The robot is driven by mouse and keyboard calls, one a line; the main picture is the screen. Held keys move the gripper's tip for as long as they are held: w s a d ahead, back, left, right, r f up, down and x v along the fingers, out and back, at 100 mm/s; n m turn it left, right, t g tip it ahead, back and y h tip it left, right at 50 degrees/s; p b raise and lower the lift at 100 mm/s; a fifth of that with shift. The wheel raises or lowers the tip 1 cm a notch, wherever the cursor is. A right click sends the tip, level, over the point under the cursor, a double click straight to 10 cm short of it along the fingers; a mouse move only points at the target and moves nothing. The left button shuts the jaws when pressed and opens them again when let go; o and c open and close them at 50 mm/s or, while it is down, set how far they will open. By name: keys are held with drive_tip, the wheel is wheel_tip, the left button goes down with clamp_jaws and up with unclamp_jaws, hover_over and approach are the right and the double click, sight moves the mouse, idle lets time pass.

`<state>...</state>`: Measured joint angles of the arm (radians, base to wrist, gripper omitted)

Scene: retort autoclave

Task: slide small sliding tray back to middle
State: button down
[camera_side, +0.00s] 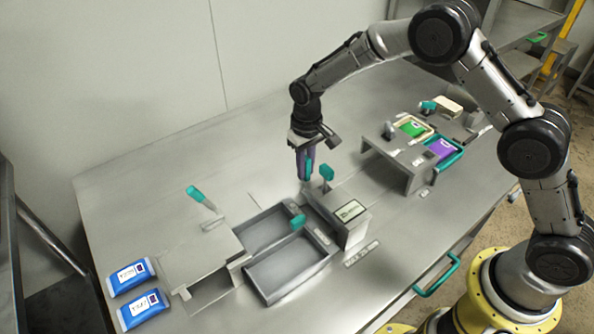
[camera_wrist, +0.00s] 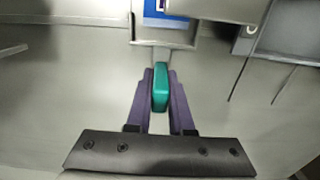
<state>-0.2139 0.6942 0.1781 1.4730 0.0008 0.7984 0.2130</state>
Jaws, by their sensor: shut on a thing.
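My gripper (camera_side: 307,176) points down behind the grey box with a small display. Its two purple fingers are closed on a teal handle (camera_wrist: 160,86), which stands between them in the wrist view. The part below this handle is mostly hidden in the side view, so I cannot tell its full shape. A grey tray (camera_side: 290,270) with a shallow recess lies open in front, beside a second recess (camera_side: 262,232). I cannot tell which part is the small sliding tray.
The display box (camera_side: 352,213) and an upright teal handle (camera_side: 327,173) stand close to my gripper. A grey chamber (camera_side: 200,258) and blue pouches (camera_side: 131,276) are at left. A bench unit with a green pouch (camera_side: 411,128) and a purple pouch (camera_side: 441,148) is at right.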

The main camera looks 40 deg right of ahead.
drive_tip(key=d, duration=1)
drive_tip(key=shift+w+r, duration=0.1)
drive_tip(key=shift+a, duration=0.1)
drive_tip(key=c, duration=0.8)
unclamp_jaws()
wheel_tip(320, 180, up, 14)
